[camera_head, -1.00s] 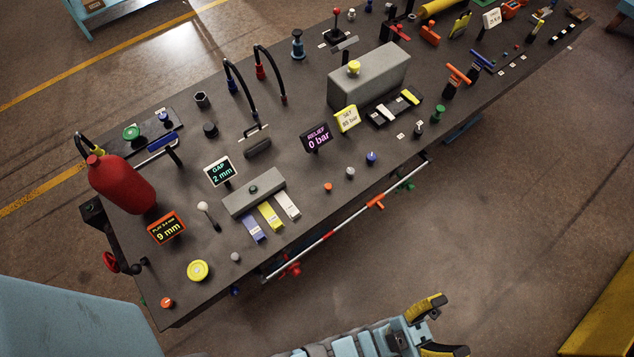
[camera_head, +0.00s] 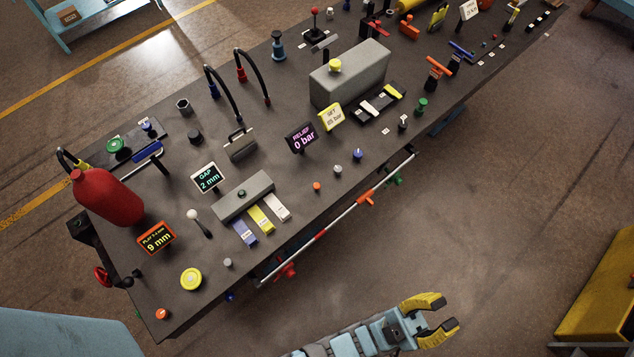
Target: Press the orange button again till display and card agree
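An orange button (camera_head: 317,186) stands on the dark bench, in front of the black RELIEF display (camera_head: 301,138), which reads 0 bar. The yellow card (camera_head: 330,117) right of that display reads SET and what looks like 85 bar. Display and card show different values. A second orange button (camera_head: 162,314) sits at the bench's near left corner, by the orange-framed display (camera_head: 157,238) that reads 9 mm. My gripper (camera_head: 450,311) is open and empty, with yellow-and-black fingers, over the floor in front of the bench. It is well apart from both buttons.
A white knob (camera_head: 337,169) and a blue knob (camera_head: 358,154) stand close right of the middle orange button. Blue, yellow and white keys (camera_head: 261,219) lie left of it. A red-and-white rail (camera_head: 325,232) runs along the bench front. The floor before the bench is clear.

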